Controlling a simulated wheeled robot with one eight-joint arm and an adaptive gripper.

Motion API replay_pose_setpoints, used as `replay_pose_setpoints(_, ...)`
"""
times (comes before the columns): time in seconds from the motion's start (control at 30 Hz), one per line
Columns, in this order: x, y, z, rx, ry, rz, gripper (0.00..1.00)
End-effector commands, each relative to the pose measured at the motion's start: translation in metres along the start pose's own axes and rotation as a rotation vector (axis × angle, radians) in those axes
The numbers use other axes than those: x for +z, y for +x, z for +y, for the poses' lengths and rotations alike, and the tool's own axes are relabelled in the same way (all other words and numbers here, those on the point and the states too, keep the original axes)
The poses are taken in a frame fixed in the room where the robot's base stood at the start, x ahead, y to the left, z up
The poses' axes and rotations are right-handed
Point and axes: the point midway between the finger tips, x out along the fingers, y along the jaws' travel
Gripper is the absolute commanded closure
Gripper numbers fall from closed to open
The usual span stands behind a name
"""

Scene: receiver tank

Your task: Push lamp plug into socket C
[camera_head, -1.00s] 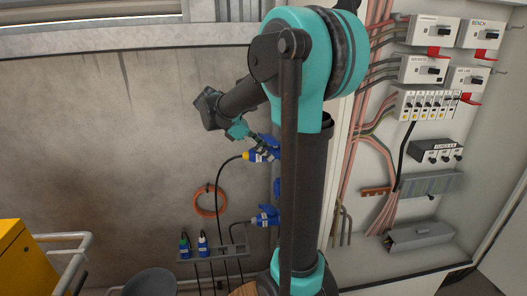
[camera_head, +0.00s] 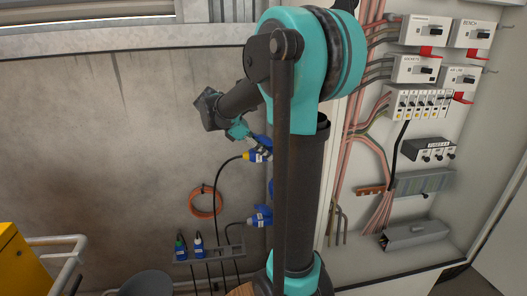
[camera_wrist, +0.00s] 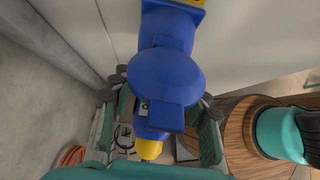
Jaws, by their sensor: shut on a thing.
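The lamp plug (camera_head: 254,156) is blue with a yellow end and a black cable in the head view. My gripper (camera_head: 257,146) is around it beside the wall post, partly hidden by my own arm. In the wrist view, my gripper (camera_wrist: 160,108) is shut on the blue plug body (camera_wrist: 158,115), whose yellow end (camera_wrist: 150,149) points down. A blue socket body (camera_wrist: 170,25) with a yellow edge is at the top, in line with the plug. The blue parts overlap there, so I cannot tell how deep the plug sits. No socket letter is readable.
Below, another blue connector (camera_head: 260,216) with a cable is on the post. An orange cable coil (camera_head: 206,201) hangs on the wall. The switch panel (camera_head: 425,100) is right; a yellow cabinet (camera_head: 15,262) is lower left.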

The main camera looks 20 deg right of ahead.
Motion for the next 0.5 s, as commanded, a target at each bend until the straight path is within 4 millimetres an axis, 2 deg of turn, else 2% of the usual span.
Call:
replay_pose_setpoints(0.2,0.0032,0.0029,-0.0001,0.000,0.001,-0.001,0.89)
replay_pose_setpoints(0.23,0.0032,0.0029,-0.0001,0.000,0.000,-0.001,0.52)
replay_pose_setpoints(0.4,0.0029,0.0027,-0.0001,0.000,0.000,-0.001,0.31)
replay_pose_setpoints(0.5,0.0028,0.0026,-0.0001,0.000,0.000,0.000,0.30)
